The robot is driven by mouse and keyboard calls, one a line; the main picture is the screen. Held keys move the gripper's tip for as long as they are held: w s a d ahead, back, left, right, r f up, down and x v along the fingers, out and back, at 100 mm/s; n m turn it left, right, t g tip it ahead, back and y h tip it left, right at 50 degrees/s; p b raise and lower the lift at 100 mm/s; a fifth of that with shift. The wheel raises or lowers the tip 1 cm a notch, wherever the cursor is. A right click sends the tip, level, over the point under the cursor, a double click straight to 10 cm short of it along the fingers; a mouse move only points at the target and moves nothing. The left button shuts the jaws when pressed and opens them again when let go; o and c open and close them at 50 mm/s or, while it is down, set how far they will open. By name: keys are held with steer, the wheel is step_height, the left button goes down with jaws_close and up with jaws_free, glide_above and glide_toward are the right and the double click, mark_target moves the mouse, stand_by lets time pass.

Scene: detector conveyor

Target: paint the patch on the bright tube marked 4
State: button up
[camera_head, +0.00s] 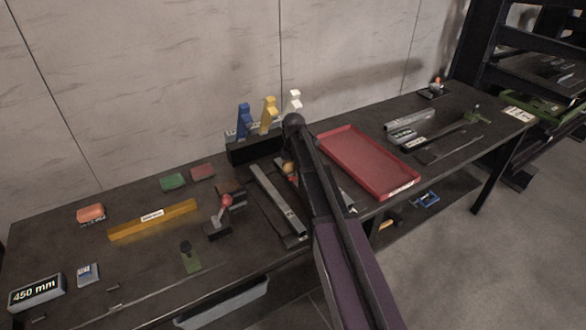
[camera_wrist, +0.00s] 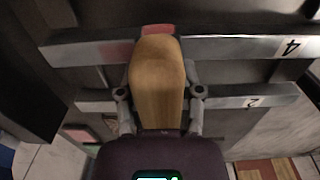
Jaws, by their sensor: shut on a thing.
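My gripper (camera_wrist: 158,92) is shut on a tan, wooden-looking handle (camera_wrist: 156,70), whose far end lies over the bright tube marked 4 (camera_wrist: 238,47) in the wrist view. Reddish colour (camera_wrist: 124,51) shows on the tube beside and above the handle. I cannot tell whether this is the patch, wet paint or both, nor whether the tool touches the tube. The handle hides the tool's working end. In the head view my arm covers most of my gripper; a small orange-tan part (camera_head: 288,168) shows beside it.
A second bright tube marked 2 (camera_wrist: 240,96) lies nearer in the wrist view. In the head view a rack (camera_head: 254,150) with blue, yellow and white upright pieces stands behind my arm. A red tray (camera_head: 367,160) is to the right. A red-knobbed lever (camera_head: 226,202) stands left.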

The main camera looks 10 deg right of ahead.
steer(key=shift+r, duration=0.1)
step_height(320, 180, up, 6)
steer(key=p, duration=0.6)
stand_by(0.5)
steer(key=shift+r+p, duration=1.4)
steer(key=shift+p, duration=0.15)
steer(key=shift+f, duration=0.15)
steer(key=shift+a+f+b, duration=0.1)
steer(key=shift+f+b, duration=0.25)
steer(key=shift+b, duration=0.15)
